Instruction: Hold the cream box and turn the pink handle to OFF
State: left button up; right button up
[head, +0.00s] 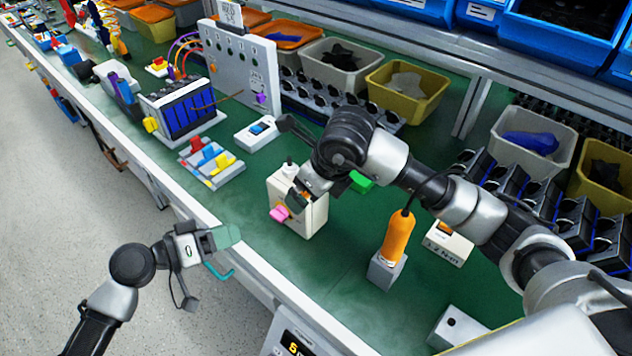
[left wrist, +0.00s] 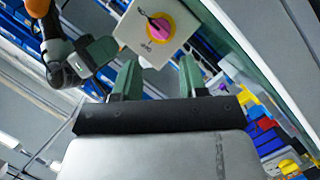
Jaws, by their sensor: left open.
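The cream box (head: 312,215) stands on the green bench top near its front edge. The pink handle (head: 279,213) is on its front face. In the left wrist view the box face (left wrist: 131,33) shows a yellow disc with the pink handle (left wrist: 160,28) and small dark marks, too small to read. My left gripper (head: 228,237) is open and empty, in front of the bench edge and apart from the box; its fingers (left wrist: 160,80) point toward the box face. My right gripper (head: 298,198) is at the box's top; its fingers are partly hidden, so contact is unclear.
An orange screwdriver (head: 397,238) stands in a grey holder right of the box. A small white switch box (head: 257,133) and a tray of coloured blocks (head: 212,163) are behind-left.

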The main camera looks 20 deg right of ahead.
aim_at(275, 219)
jog(key=shift+c, duration=0.3)
pick_arm(q)
jog(key=shift+c, duration=0.4)
pick_arm(e)
jog(key=c, duration=1.1)
pick_arm(q)
jog(key=shift+w+d+f+n+t, duration=0.35)
jog(key=shift+d+n+t, duration=0.5)
jog(key=shift+d+n, duration=0.85)
jog(key=shift+w+d+f+n+t, duration=0.2)
jog(key=shift+d+f+n+t, duration=0.55)
jog(key=shift+n, duration=1.55)
jog(key=shift+w+d+f+n+t, duration=0.15)
jog(key=shift+w+d+n+t, duration=0.15)
jog(key=shift+d+n+t, duration=1.15)
jog(key=shift+d+n+g, duration=0.25)
jog(key=shift+n+g, duration=0.2)
jog(key=shift+n, duration=0.1)
grip_shut()
